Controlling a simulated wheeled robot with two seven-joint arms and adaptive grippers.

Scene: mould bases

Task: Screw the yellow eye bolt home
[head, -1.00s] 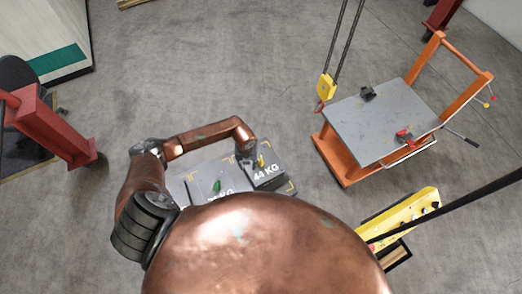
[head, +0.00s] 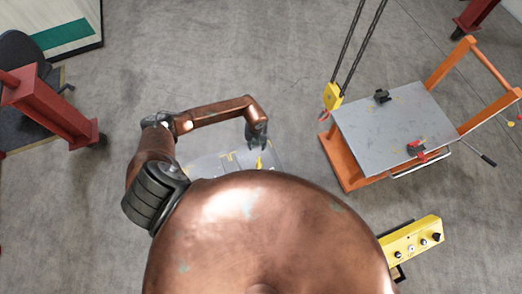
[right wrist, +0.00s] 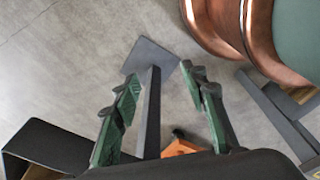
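The yellow eye bolt (head: 259,163) shows as a small yellow shape on a grey mould base (head: 229,162), just above the edge of my copper body in the head view. My left gripper (head: 258,146) points down right at the bolt. It is too small to tell whether its fingers are apart or touch the bolt. Most of the mould bases and their labels are hidden behind my body. My right gripper (right wrist: 165,105) shows in the right wrist view with its green fingers wide apart and nothing between them.
An orange cart (head: 350,172) with a grey top (head: 385,130) stands at the right, carrying a black clamp (head: 382,96) and a red one (head: 416,148). A yellow hoist block (head: 332,96) hangs beside it. A yellow control box (head: 413,240) is at lower right. Red posts (head: 50,105) stand left.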

